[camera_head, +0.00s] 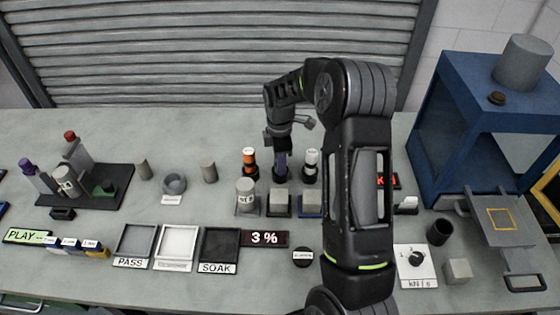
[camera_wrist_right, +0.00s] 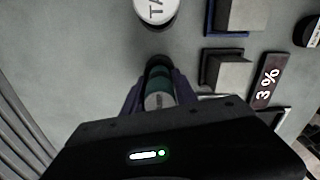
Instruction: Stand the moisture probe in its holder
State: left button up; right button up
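My right gripper (camera_head: 281,163) points down between an orange-capped cylinder (camera_head: 249,158) and a white-capped cylinder (camera_head: 311,158), each upright in a black base. In the right wrist view its two fingers close on the sides of a dark green cylinder (camera_wrist_right: 159,84) with a grey end, which may be the moisture probe. A dark rounded part shows beyond it, perhaps a holder; I cannot tell whether the cylinder is seated in it. In the head view the gripper mostly hides this cylinder. The white cap shows the letters "TA" in the wrist view (camera_wrist_right: 156,9). My left gripper is not in view.
Grey blocks (camera_head: 280,203) and a labelled grey cylinder (camera_head: 246,190) stand just in front. A "3 %" display (camera_head: 265,239) and a SOAK tray (camera_head: 219,244) lie nearer. A blue frame (camera_head: 450,120) stands at right. My right arm hides part of the table.

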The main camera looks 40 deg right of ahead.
jog(key=o, duration=0.3)
jog(key=shift+o, duration=0.2)
jog(key=shift+r, duration=0.15)
jog(key=shift+r, duration=0.45)
notch_tip(320, 180, up, 11)
jog(key=shift+r+b, duration=0.1)
jog(key=shift+b, duration=0.6)
